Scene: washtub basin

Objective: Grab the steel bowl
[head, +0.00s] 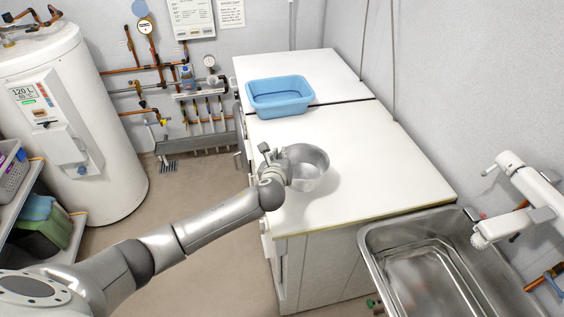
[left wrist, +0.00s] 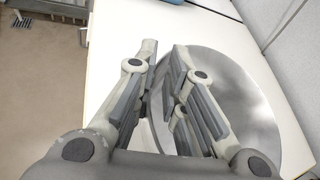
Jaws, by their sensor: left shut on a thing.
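The steel bowl (head: 312,168) is round and shiny and is at the white counter's left part in the head view. My left gripper (head: 277,158) is at the bowl's left rim, shut on it. In the left wrist view the bowl (left wrist: 245,100) fills the right side, and my left gripper's fingers (left wrist: 163,75) stand on either side of its near wall. Part of the rim is hidden by the fingers. I cannot tell whether the bowl touches the counter. My right gripper is not seen in either view.
The white counter (head: 350,130) is clear around the bowl. A blue plastic tub (head: 280,97) stands farther back on it. A steel sink (head: 372,243) with a white tap (head: 520,205) is at the lower right. A white water heater (head: 100,120) stands at the left.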

